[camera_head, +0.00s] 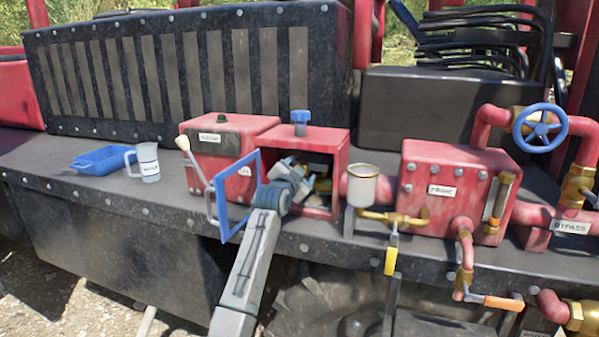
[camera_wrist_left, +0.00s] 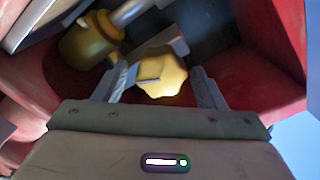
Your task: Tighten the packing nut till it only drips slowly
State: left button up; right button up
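The packing nut, a lobed yellow brass piece (camera_wrist_left: 163,76), shows in the left wrist view inside the red open-fronted box (camera_head: 331,145). My left gripper (camera_head: 298,172) reaches into that box in the head view. In the wrist view its two fingers (camera_wrist_left: 160,72) are apart, one on each side of the nut, with a gap visible on the right side. Whether the left finger touches the nut cannot be told. In the head view the gripper and the box wall hide most of the brass fitting. No drip is visible. My right gripper is not in view.
A blue-framed door (camera_head: 238,196) stands open left of my arm. A cream cup (camera_head: 362,186) and brass valve (camera_head: 392,218) are close on the right. A larger brass fitting (camera_wrist_left: 88,42) lies behind the nut. A blue tray (camera_head: 100,160) and white jug (camera_head: 148,162) stand farther left.

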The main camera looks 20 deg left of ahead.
pick_arm(q)
jog(key=shift+s, duration=0.1)
jog(key=s+b, duration=0.3)
jog(key=s, duration=0.7)
jog(key=shift+s+a, duration=0.2)
jog(key=shift+s, duration=0.15)
